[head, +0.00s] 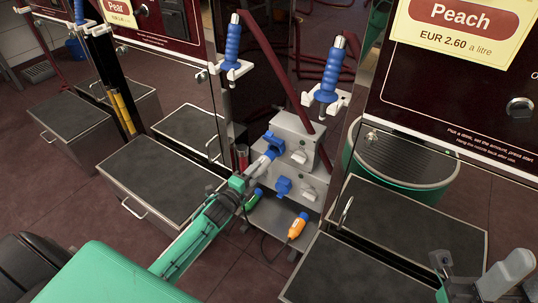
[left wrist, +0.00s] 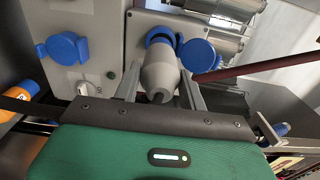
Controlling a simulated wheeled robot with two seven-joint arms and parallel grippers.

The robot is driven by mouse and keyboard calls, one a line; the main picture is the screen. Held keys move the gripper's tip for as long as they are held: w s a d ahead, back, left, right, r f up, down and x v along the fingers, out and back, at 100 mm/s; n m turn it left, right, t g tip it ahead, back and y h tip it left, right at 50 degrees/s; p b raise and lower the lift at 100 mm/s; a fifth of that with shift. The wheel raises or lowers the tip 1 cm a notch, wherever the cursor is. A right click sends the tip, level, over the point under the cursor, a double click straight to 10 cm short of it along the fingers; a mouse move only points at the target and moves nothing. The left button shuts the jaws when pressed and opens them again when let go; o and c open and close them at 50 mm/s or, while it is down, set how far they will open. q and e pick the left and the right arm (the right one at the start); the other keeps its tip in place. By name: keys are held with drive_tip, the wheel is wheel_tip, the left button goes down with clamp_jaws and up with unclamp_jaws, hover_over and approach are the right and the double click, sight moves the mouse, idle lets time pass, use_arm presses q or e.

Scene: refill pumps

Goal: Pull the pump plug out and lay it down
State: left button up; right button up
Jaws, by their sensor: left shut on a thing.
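The pump plug (left wrist: 160,72) is a pale grey, tapering body, and in the left wrist view its far end sits at a blue-rimmed socket (left wrist: 160,36) on the grey metal box. The same plug (head: 264,160) shows small in the head view. My left gripper (head: 256,168) reaches in from the lower left and is shut on the plug, with a finger on either side of it (left wrist: 160,88). How deep the plug sits is hidden. My right gripper (head: 478,275) is partly in view at the lower right, its jaws unclear.
An orange plug (head: 297,225) lies on the grey shelf below the box (head: 300,140). A second blue socket cover (head: 283,186) is lower on the box. Blue-handled nozzles (head: 330,75) hang above. Dark-topped cabinets (head: 165,180) stand to the left and right (head: 410,222), with a green barrel (head: 405,165) behind.

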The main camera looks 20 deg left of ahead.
use_arm(q)
drive_tip(key=shift+s, duration=0.6)
